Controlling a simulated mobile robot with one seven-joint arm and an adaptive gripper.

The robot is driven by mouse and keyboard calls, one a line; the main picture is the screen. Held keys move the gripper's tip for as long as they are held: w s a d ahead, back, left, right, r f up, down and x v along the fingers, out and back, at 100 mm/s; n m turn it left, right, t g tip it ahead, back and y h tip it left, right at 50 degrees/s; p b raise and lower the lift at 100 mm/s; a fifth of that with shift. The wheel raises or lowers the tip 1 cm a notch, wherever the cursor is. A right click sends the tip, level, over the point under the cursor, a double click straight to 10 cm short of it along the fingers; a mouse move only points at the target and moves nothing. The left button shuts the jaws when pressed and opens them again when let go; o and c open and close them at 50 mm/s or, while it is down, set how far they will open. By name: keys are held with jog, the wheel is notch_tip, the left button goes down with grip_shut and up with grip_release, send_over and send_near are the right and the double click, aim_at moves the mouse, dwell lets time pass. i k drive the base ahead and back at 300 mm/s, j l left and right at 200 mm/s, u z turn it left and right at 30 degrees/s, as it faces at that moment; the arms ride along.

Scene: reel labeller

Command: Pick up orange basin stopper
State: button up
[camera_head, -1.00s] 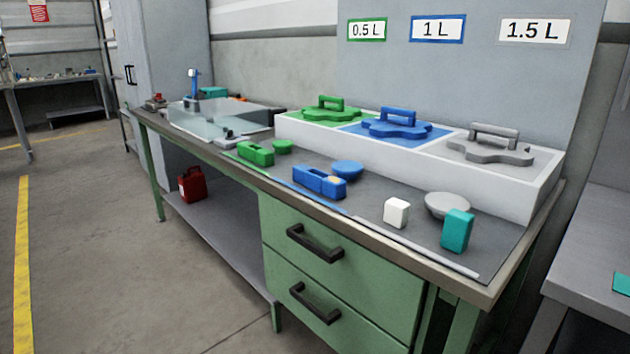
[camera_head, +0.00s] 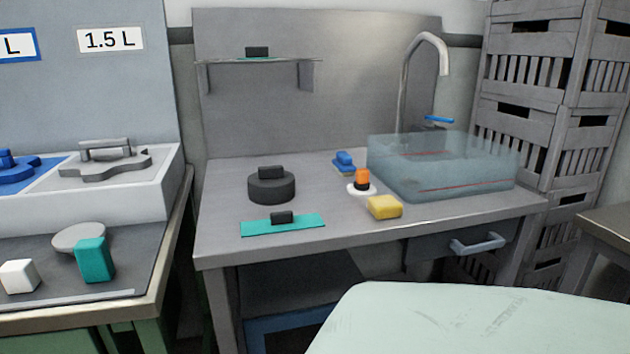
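The orange basin stopper (camera_head: 362,178) stands upright on the grey table, with a dark band below its orange top. It sits on or in a small white round dish (camera_head: 359,190), just left of the translucent blue basin (camera_head: 440,170). A yellow sponge (camera_head: 384,207) lies close in front of it, and a small blue item (camera_head: 345,160) lies behind it to the left. My gripper is not in view.
The grey table (camera_head: 225,225) also holds a dark round block (camera_head: 271,187) and a teal plate with a black knob (camera_head: 283,226). A tap (camera_head: 404,85) rises behind the basin. A pale green surface (camera_head: 480,320) fills the front right. Stacked grey crates (camera_head: 540,100) stand at the right.

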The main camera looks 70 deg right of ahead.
aim_at(361, 183)
jog(key=z, duration=2.2)
